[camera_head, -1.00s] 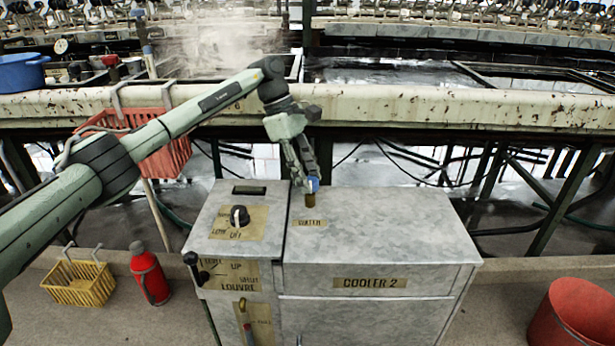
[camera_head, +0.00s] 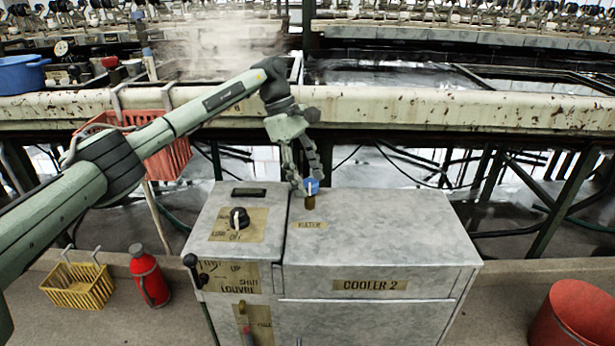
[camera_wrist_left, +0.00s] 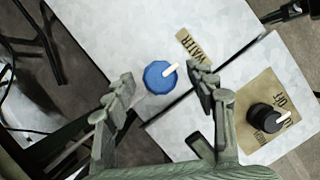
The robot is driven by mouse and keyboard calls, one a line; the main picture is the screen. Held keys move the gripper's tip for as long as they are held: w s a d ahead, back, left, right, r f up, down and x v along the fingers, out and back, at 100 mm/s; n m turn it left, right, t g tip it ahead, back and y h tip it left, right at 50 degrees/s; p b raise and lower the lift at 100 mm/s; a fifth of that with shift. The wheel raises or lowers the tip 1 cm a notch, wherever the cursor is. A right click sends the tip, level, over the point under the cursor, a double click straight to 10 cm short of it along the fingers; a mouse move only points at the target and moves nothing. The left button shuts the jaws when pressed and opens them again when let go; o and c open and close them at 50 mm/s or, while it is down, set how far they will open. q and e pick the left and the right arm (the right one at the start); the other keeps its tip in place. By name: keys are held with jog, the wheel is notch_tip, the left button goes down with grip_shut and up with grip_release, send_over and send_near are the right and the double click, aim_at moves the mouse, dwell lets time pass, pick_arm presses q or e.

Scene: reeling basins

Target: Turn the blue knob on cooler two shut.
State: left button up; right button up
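The blue knob (camera_head: 312,186) stands on a short brass stem on top of cooler two (camera_head: 395,225), near the back and beside the seam, behind a "WATER" label. In the left wrist view the knob (camera_wrist_left: 158,79) is a round blue disc with a white pointer towards the right. My left gripper (camera_head: 308,182) is at the knob from above, fingers pointing down. In the wrist view its fingers (camera_wrist_left: 160,80) are spread, with the knob between their tips and visible gaps on both sides. It holds nothing. My right gripper is out of view.
A black knob (camera_head: 239,218) sits on the cooler's left panel, with a black-tipped louvre lever (camera_head: 192,261) at its front edge. A long basin rim (camera_head: 400,107) runs behind. A yellow basket (camera_head: 78,287), a red bottle (camera_head: 148,276) and a red bucket (camera_head: 575,315) stand on the floor.

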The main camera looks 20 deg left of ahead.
pick_arm(q)
jog(key=shift+r, duration=0.1)
jog(key=s+v, duration=0.1)
jog(key=v, duration=1)
jog(key=shift+w+r, duration=0.35)
jog(key=shift+w, duration=0.15)
jog(key=shift+a+f, duration=0.1)
jog(key=shift+a, duration=0.05)
